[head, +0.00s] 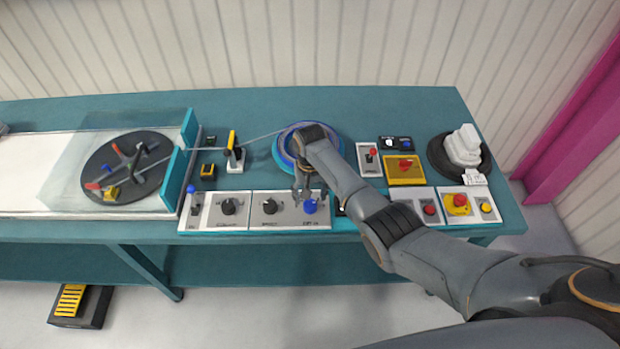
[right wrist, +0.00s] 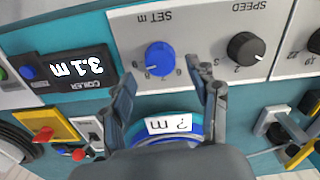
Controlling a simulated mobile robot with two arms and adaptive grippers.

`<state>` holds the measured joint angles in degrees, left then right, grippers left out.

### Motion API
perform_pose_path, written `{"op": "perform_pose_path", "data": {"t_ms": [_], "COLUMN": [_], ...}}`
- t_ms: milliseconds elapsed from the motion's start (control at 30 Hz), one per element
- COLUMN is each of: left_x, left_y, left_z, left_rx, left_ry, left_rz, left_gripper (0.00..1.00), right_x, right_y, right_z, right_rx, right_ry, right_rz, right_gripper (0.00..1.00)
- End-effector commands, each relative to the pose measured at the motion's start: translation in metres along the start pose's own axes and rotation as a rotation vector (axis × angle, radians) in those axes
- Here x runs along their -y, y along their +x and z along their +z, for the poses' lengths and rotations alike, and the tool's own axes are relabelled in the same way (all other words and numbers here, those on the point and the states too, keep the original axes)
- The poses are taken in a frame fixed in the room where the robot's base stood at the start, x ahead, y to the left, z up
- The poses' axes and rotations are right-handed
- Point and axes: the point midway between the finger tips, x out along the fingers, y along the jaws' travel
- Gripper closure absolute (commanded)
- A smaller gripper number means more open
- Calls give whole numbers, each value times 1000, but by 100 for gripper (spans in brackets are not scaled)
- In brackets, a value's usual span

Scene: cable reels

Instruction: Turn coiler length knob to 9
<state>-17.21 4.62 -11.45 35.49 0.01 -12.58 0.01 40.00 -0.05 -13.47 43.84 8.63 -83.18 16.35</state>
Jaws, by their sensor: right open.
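The blue length knob (right wrist: 160,58) sits on a white panel marked "SET m" in the right wrist view; small scale digits around it are hard to read. It also shows in the head view (head: 310,207) at the front of the bench. My right gripper (right wrist: 161,75) is open, its two fingers on either side of the space just below the knob in the picture, apparently not touching it. In the head view my right gripper (head: 309,194) hangs over the panel by the knob. A black coiler display (right wrist: 82,72) reads 3.1 m.
A black speed knob (right wrist: 245,48) is close beside the right finger. A blue coil ring (head: 285,150) lies behind the gripper. A red button (head: 430,210) and a yellow-based red button (head: 458,201) are to the right. A clear-covered reel (head: 110,165) stands left.

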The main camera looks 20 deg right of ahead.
Motion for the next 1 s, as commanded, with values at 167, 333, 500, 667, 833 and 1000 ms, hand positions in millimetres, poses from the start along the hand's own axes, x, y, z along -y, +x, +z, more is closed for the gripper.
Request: {"op": "perform_pose_path", "data": {"t_ms": [167, 333, 500, 667, 833, 1000], "left_x": [0, -1, -1, -1, -1, -1], "left_y": [0, 0, 0, 0, 0, 0], "left_z": [-1, -1, -1, -1, -1, -1], "left_rx": [-1, -1, -1, -1, -1, -1], "left_ry": [0, 0, 0, 0, 0, 0], "left_rz": [1, 1, 1, 1, 1, 1], "left_gripper": [60, 60, 60, 60, 60, 60], "right_x": [0, 0, 0, 0, 0, 0], "right_y": [-40, -70, -84, -87, -87, -87], "right_z": [-2, -1, -1, 0, 0, 0], "right_rx": [-5, -3, -2, 0, 0, -1], "right_ry": [0, -1, 0, 0, 0, 0], "right_rz": [-2, -1, -1, 0, 0, 0], "right_gripper": [40, 40, 40, 40, 40, 40]}}
